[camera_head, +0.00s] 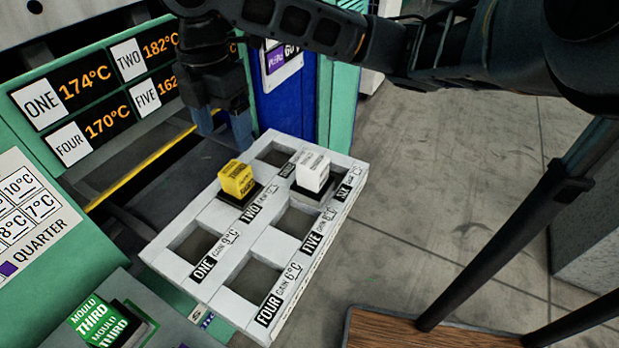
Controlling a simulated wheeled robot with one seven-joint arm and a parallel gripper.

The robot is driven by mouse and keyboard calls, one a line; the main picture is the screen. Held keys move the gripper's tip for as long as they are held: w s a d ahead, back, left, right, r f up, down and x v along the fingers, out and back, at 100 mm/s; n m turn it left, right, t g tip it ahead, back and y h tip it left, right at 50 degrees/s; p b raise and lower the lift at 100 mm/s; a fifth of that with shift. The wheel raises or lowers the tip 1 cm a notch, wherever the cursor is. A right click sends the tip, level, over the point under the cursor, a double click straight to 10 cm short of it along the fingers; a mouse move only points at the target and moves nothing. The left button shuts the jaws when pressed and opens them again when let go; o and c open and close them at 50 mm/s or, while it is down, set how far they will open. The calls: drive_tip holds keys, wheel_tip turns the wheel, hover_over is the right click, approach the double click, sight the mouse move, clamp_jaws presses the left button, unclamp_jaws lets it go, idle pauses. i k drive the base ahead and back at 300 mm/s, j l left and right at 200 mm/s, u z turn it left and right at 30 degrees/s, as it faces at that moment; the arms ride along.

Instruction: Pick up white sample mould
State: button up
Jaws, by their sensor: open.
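The white sample mould (313,172) is a small upright block on a dark base. It sits in the back right compartment of the white tray (227,217), beside a label that seems to read SIX. My gripper (222,125) points down near the tray's far left edge, left of the white mould and apart from it. Its two fingers are spread with nothing between them. A yellow mould (238,179) stands in the compartment labelled TWO, between my gripper and the tray's near side.
Several other tray compartments are empty. A green mould (107,322) marked THIRD sits at the lower left. A teal press with temperature panels (83,103) stands at the left. My arm crosses the top. Grey floor (440,190) is open right of the tray.

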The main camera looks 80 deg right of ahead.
sight(312, 184)
drive_tip(key=k+l+u, duration=0.2)
drive_tip(key=l, duration=0.2)
drive_tip(key=k+l+u, duration=0.2)
drive_tip(key=l, duration=0.15)
drive_tip(key=l+u, duration=0.2)
drive_tip(key=l, duration=0.15)
drive_tip(key=k, duration=0.05)
